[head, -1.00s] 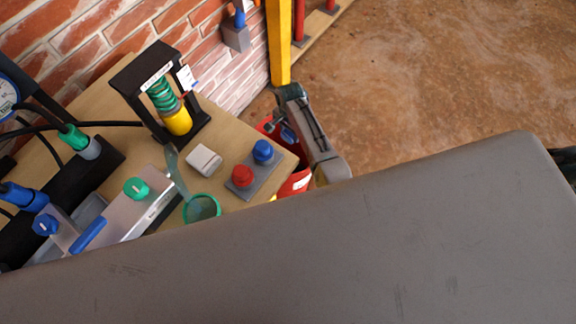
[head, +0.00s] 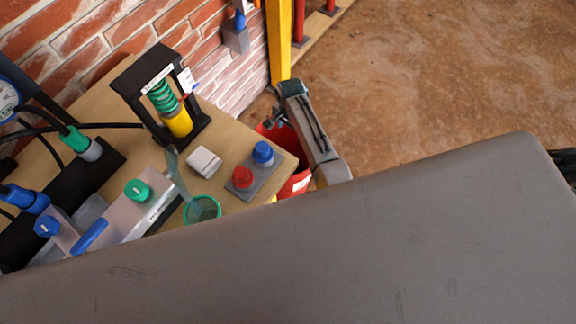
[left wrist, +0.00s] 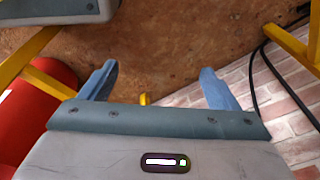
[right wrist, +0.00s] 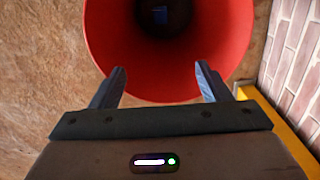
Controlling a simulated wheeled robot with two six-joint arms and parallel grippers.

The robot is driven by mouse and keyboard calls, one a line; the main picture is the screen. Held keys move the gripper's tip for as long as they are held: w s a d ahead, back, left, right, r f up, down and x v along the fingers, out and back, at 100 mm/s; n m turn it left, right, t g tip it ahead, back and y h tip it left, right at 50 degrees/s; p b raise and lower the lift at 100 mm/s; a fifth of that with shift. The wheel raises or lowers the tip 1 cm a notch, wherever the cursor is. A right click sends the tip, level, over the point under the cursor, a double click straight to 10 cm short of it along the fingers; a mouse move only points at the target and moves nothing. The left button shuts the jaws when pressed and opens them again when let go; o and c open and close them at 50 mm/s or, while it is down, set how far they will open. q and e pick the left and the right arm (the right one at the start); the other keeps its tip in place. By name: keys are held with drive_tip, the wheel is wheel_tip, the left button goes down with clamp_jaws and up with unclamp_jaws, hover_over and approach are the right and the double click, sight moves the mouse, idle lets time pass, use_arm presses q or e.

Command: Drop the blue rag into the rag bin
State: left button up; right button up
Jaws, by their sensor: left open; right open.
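The red rag bin (head: 299,182) stands on the floor beyond the bench's right corner in the head view, partly hidden by my right arm. In the right wrist view I look down into the round open bin (right wrist: 224,50). A small blue patch, probably the blue rag (right wrist: 160,14), shows deep in its dark inside. My right gripper (right wrist: 161,68) is open and empty over the bin's near rim; it also shows in the head view (head: 276,121). My left gripper (left wrist: 158,72) is open and empty in the left wrist view and is not visible in the head view.
The wooden bench (head: 232,128) holds a spring tester (head: 163,98), a white block (head: 204,162), a plate with red and blue knobs (head: 257,178) and a green-rimmed cup (head: 203,208). A yellow post (head: 279,45) stands by the brick wall.

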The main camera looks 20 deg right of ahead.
use_arm(q)
drive_tip(key=f, duration=0.1)
drive_tip(key=s+f, duration=0.1)
drive_tip(key=shift+s+a+f+p, duration=0.15)
drive_tip(key=shift+f+p, duration=0.2)
use_arm(e)
wheel_tip(320, 180, up, 8)
